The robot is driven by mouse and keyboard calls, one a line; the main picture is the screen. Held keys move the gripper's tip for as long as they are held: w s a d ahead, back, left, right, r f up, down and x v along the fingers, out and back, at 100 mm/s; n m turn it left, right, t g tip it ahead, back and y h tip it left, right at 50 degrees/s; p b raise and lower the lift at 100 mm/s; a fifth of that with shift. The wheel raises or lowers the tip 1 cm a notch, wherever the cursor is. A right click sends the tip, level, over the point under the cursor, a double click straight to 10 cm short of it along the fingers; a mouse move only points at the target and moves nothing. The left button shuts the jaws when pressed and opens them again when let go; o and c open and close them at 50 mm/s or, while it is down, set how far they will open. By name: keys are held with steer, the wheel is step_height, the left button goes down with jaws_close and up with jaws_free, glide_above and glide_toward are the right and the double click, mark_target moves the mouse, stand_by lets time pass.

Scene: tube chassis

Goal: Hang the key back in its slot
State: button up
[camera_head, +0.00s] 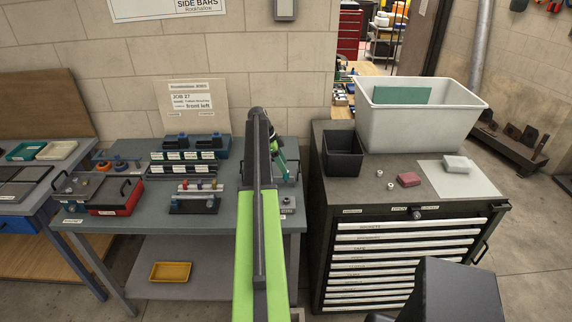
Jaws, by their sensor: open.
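I cannot make out a key for certain, nor its slot. A small rack (195,197) on the grey-green bench (130,218) holds several small coloured pieces, too small to identify. My arm reaches forward over the right part of the bench. My gripper (287,172) is partly in view beyond the dark arm link, low over the bench's right end. It is open; its fingertips are small and partly hidden, and I see nothing held between them. My arm hides part of the bench beneath it.
Left of the arm are black-and-white racks (183,161) and a red box (113,195). A yellow tray (171,272) sits on the lower shelf. On the drawer cabinet (345,190) are a black bin (343,157), a large white bin (420,122) and a red block (408,179).

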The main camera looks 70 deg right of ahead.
steer(key=p+v, duration=1)
steer(key=v, duration=0.2)
steer(key=shift+r, duration=0.3)
steer(key=shift+w, duration=0.1)
